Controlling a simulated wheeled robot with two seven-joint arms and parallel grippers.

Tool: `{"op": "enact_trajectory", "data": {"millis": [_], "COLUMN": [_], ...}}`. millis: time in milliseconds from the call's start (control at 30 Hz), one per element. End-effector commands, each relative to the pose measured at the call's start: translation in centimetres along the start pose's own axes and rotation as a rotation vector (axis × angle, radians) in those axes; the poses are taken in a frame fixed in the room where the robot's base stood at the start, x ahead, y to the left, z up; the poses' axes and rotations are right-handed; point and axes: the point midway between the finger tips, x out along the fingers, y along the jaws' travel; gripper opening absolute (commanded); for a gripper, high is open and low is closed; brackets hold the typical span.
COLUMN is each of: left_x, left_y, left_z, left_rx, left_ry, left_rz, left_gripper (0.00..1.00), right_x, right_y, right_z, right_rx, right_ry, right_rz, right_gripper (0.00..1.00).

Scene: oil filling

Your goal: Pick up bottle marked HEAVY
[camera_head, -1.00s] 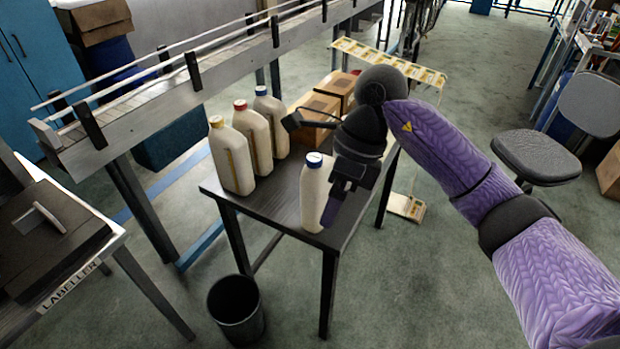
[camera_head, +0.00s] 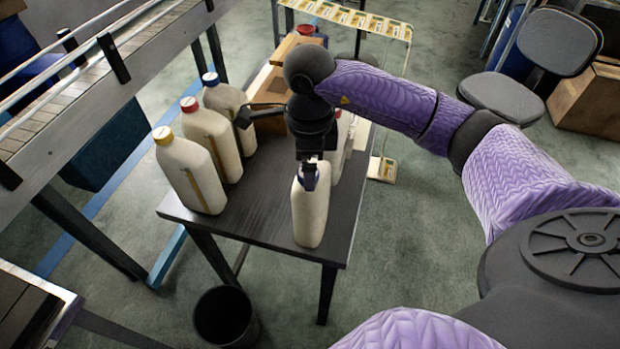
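A white bottle (camera_head: 310,212) stands upright near the front right of the dark table (camera_head: 262,235). My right gripper (camera_head: 308,176) points down over its top, with its fingers at the blue cap. The fingers hide much of the cap and neck, so I cannot tell whether they are shut on it. Three more white bottles stand at the table's left: yellow-capped (camera_head: 190,172), red-capped (camera_head: 212,140) and blue-capped (camera_head: 229,112). Another white bottle (camera_head: 337,150) is partly hidden behind my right gripper. No HEAVY marking is readable. My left gripper is not in view.
Cardboard boxes (camera_head: 270,88) stand at the table's back, partly behind my arm. A conveyor (camera_head: 75,95) runs along the left. A black bin (camera_head: 224,318) stands on the floor in front. A grey chair (camera_head: 502,97) is at right.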

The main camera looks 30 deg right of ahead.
Motion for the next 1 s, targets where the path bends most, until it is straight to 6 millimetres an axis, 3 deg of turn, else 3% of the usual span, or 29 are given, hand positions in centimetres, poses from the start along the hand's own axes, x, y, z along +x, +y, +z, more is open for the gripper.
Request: {"op": "enact_trajectory", "data": {"millis": [100, 300, 767, 1000], "left_x": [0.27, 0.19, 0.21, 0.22], "left_y": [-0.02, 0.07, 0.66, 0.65], "left_z": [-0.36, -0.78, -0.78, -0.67], "left_rx": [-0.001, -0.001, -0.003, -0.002], "left_ry": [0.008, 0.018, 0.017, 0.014], "left_rz": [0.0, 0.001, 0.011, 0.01], "left_gripper": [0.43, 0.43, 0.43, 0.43], "right_x": [1.45, 1.48, 1.45, 1.44], "right_y": [0.01, -0.02, -0.01, -0.02], "right_z": [-0.01, 0.02, 0.03, 0.03], "right_rx": [0.0, -0.001, 0.0, 0.0], "right_ry": [0.0, -0.001, -0.001, -0.002], "right_rz": [0.001, -0.001, -0.001, -0.001], "right_gripper": [0.95, 0.95, 0.0, 0.0]}}
